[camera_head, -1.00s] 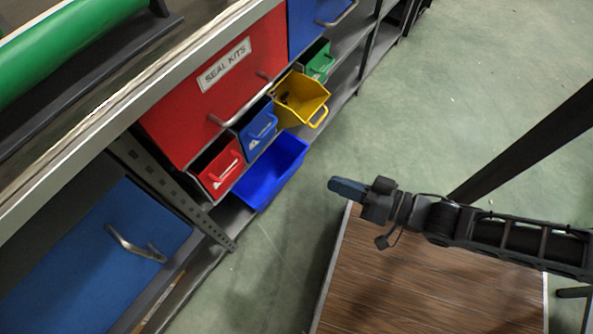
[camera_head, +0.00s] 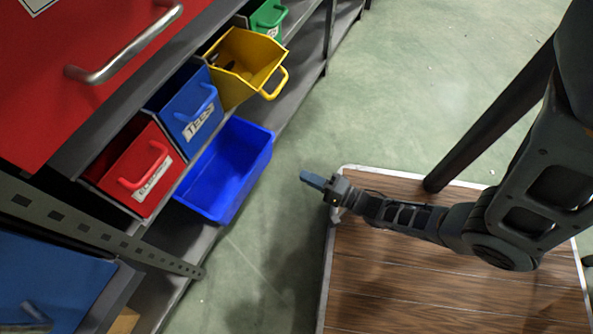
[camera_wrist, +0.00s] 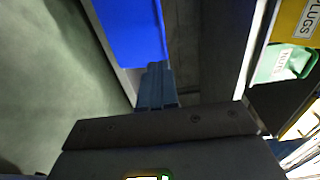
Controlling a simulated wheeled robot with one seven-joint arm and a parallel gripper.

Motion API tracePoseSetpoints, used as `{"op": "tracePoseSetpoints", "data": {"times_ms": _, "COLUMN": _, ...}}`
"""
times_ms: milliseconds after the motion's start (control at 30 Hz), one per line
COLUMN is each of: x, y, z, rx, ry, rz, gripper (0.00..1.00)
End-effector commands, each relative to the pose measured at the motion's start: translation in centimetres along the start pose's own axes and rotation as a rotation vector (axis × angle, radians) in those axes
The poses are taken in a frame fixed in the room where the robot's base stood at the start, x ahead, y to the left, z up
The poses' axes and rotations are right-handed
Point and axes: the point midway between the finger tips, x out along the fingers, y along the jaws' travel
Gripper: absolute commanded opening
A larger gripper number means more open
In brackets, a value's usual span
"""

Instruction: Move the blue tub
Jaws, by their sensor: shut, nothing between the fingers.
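The blue tub (camera_head: 226,168) is an open, empty bright-blue bin on the lower shelf, below the small labelled bins, and its front sticks out past the shelf edge. Part of it also shows at the top of the wrist view (camera_wrist: 130,28). My gripper (camera_head: 308,178) is to the right of the tub in the head view, apart from it, over the green floor near the wooden platform's corner. Its blue-grey fingers (camera_wrist: 155,85) are together with nothing between them, and they point towards the tub in the wrist view.
A red bin (camera_head: 137,165), a small blue bin (camera_head: 188,105) and a yellow bin (camera_head: 240,65) sit on the shelf above the tub. A green bin (camera_head: 268,17) is farther back. The wood-topped platform (camera_head: 450,285) is at right. Green floor (camera_head: 265,250) lies between it and the shelf.

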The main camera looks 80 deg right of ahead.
Motion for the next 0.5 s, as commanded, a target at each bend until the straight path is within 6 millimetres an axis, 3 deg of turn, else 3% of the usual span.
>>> {"op": "tracePoseSetpoints", "data": {"times_ms": 500, "x": 9.7, "y": 0.1, "z": 0.0, "rx": -0.004, "ry": 0.001, "rz": -0.002, "gripper": 0.00}}
